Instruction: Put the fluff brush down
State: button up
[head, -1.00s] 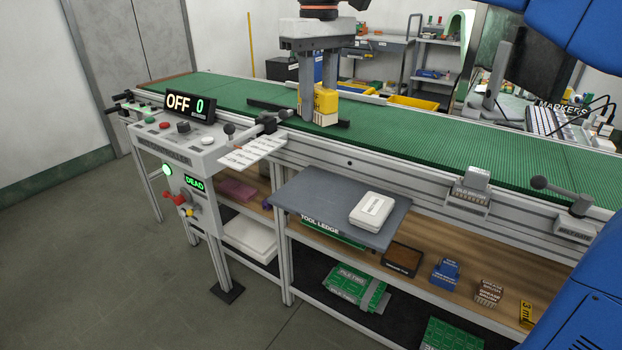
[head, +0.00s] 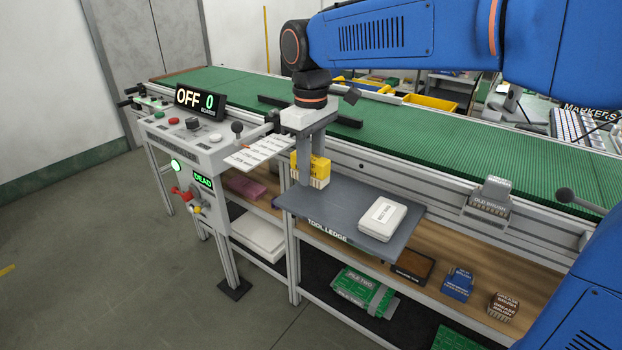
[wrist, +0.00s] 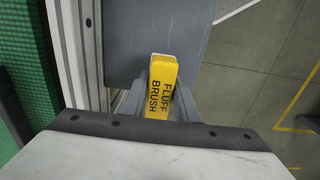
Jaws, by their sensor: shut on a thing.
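The fluff brush (head: 319,171) is a yellow block with pale bristles on its underside. Its label reads FLUFF BRUSH in the wrist view (wrist: 162,85). My gripper (head: 311,165) is shut on it, pointing down. In the head view the brush appears over the left part of the grey tool ledge (head: 345,207), with its bristles down. I cannot tell whether the bristles touch the ledge. The ledge also shows in the wrist view (wrist: 150,30), beyond the brush.
A white box (head: 382,218) lies on the right of the ledge. The green conveyor belt (head: 420,135) runs behind, with a labelled holder (head: 490,200) on its rail. The control console (head: 190,135) stands left. Shelves with several items lie below. The ledge's middle is clear.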

jog(key=shift+f, duration=1.55)
jog(key=shift+f, duration=0.1)
jog(key=o, duration=1.1)
notch_tip(320, 180, up, 12)
jog(key=shift+r, duration=0.15)
